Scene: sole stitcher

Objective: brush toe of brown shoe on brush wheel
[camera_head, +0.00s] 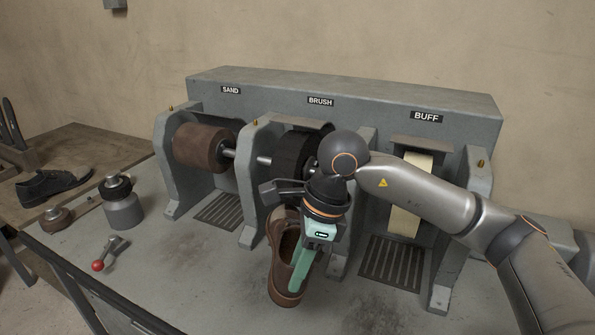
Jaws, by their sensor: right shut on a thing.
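The brown shoe (286,275) hangs in front of the middle bay, below the brush wheel. My right gripper (309,268) is shut on the shoe at its side. The shoe is tilted, with its opening partly facing the camera and its lower end near the picture's bottom. The black brush wheel (290,153) sits under the BRUSH label, partly hidden by my right wrist. Whether the shoe touches the wheel is hidden behind the gripper. My left gripper is not in view.
The sanding wheel (203,147) is left of the brush, and the buff belt (408,200) is right. A red-knobbed lever (108,254) and a grey jar (122,207) stand on the machine's left. A black shoe (52,186) lies on the wooden table (88,150).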

